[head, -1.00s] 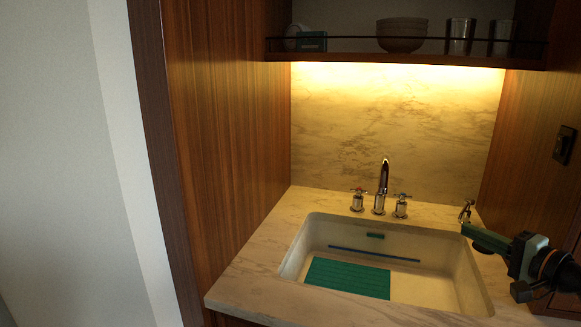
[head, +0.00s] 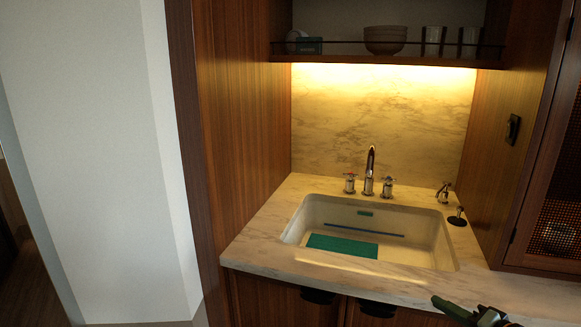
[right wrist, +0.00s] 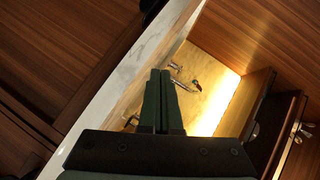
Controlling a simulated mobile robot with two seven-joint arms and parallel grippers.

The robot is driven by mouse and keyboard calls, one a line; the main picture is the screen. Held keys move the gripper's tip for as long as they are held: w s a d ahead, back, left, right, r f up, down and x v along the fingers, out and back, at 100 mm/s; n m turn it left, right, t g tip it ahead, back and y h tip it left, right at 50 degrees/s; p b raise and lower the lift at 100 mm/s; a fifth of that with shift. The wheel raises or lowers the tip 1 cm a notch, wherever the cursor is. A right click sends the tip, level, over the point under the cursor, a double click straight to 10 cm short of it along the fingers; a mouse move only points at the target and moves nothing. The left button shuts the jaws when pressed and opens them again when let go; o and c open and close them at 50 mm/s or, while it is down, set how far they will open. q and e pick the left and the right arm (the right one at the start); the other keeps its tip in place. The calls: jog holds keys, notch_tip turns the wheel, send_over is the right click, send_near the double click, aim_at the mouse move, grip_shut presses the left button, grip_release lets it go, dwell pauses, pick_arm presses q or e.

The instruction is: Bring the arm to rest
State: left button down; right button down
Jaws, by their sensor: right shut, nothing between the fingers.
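My right gripper (head: 452,308) shows at the lower right of the head view, low in front of the counter's front edge. In the right wrist view its two fingers (right wrist: 160,100) lie together, shut with nothing between them. It appears clear of the counter (head: 350,283). My left gripper is in neither view.
A white sink (head: 432,240) with a green mat (head: 342,246) is set in the marble counter. A chrome faucet (head: 370,172) stands behind it. A shelf (head: 390,63) holds bowls (head: 385,40) and glasses. A wooden wall stands at the left, and a cabinet door (head: 548,190) at the right.

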jog(key=s+a+f+n+g+h+p, duration=0.1)
jog(key=s+a+f+n, duration=0.1)
jog(key=s+a+f, duration=0.35)
jog(key=s+a+f+n+g, duration=0.1)
jog(key=s+a+f+n, duration=0.15)
jog(key=s+f, duration=0.55)
jog(key=s+a+f+n+g+h+p, duration=0.1)
jog(key=s+a+f+n, duration=0.2)
jog(key=s, duration=0.4)
jog(key=s+a+f+n+g, duration=0.1)
jog(key=s+a+f+n, duration=0.2)
jog(key=s+f, duration=0.3)
jog(key=shift+s+a+f+n+h+p, duration=0.15)
jog(key=shift+s+a+n+h+p, duration=0.25)
jog(key=shift+a, duration=0.25)
